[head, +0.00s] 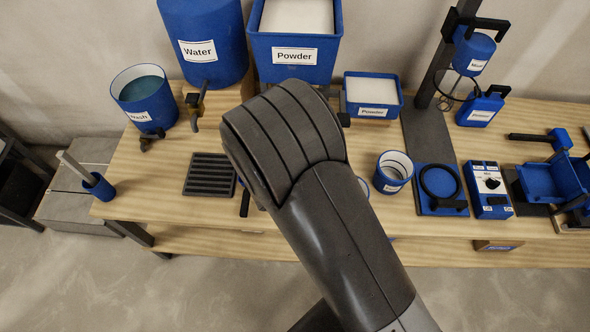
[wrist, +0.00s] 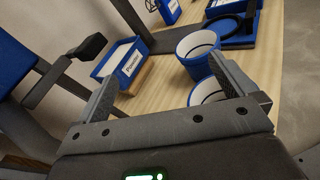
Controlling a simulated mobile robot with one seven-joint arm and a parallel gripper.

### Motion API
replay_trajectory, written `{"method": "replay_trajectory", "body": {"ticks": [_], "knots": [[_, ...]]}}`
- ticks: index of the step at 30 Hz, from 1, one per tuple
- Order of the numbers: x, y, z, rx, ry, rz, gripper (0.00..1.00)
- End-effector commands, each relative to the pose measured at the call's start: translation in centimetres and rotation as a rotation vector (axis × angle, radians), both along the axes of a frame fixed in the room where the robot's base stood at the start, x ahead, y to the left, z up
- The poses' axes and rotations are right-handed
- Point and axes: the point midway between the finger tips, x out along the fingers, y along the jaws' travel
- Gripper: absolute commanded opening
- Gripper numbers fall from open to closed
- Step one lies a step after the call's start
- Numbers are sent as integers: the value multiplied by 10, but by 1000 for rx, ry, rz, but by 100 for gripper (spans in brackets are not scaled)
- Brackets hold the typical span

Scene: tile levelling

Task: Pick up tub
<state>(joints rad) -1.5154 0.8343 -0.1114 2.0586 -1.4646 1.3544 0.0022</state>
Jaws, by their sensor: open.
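Two small round blue tubs with white insides stand on the wooden bench. One tub (head: 393,173) is in full view right of my arm in the head view; it also shows in the wrist view (wrist: 197,62). The other tub (head: 363,187) is mostly hidden behind my arm; in the wrist view its pale rim (wrist: 205,91) shows behind my right finger. My gripper (wrist: 165,78) is open, its fingers wide apart with nothing held between them. The tubs lie toward the right finger. In the head view my arm hides most of the gripper.
A blue powder box (head: 372,111) stands behind, also in the wrist view (wrist: 122,61). A wash bucket (head: 147,105), water tank (head: 203,45) and large powder bin (head: 296,72) line the back. A ring stand (head: 440,205) and switch box (head: 488,207) sit right of the tubs.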

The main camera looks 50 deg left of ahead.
Motion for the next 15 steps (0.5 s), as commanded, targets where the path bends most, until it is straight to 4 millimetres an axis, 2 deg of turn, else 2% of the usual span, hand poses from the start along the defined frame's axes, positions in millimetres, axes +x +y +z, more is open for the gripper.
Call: {"method": "replay_trajectory", "body": {"ticks": [1,3,6,9,12,15], "knots": [[-19,16,-16,-44,-23,82,100],[-42,36,-36,-96,-55,192,100],[-77,60,-63,-159,-103,339,100],[-106,76,-85,-206,-141,456,100],[-126,84,-99,-234,-166,536,100],[-135,89,-107,-247,-180,575,100]]}}
